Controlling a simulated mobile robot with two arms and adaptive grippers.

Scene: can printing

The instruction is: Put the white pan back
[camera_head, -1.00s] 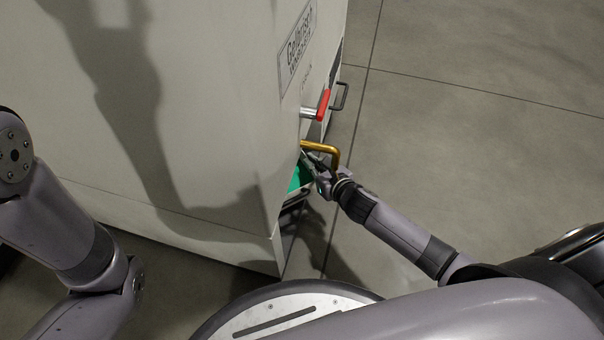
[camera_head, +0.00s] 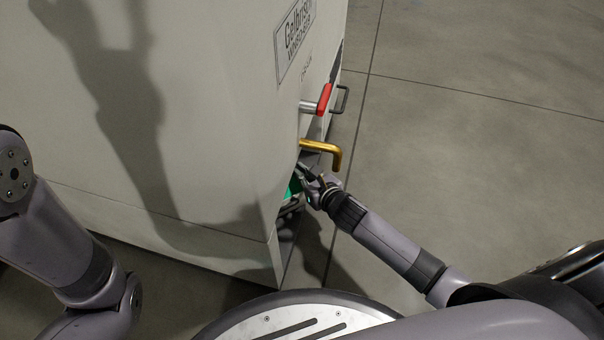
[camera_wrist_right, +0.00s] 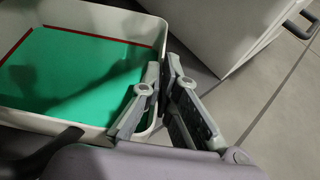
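The white pan (camera_wrist_right: 100,15), with a green inside and a red line near its rim, fills the left of the right wrist view. In the head view only a small green part of it (camera_head: 292,188) shows low at the cabinet's corner; the rest is hidden. My right gripper (camera_wrist_right: 164,66) has one finger inside the pan and one outside, with the near right wall between the tips. The fingers look closed on that wall. In the head view the right gripper (camera_head: 305,174) is below the brass handle. My left gripper is out of view.
The big pale cabinet (camera_head: 215,110) stands at left and centre. A brass handle (camera_head: 325,148), a red-gripped lever (camera_head: 324,98) and a dark handle (camera_head: 342,98) stick out from its right side. The floor (camera_head: 480,130) to the right is clear.

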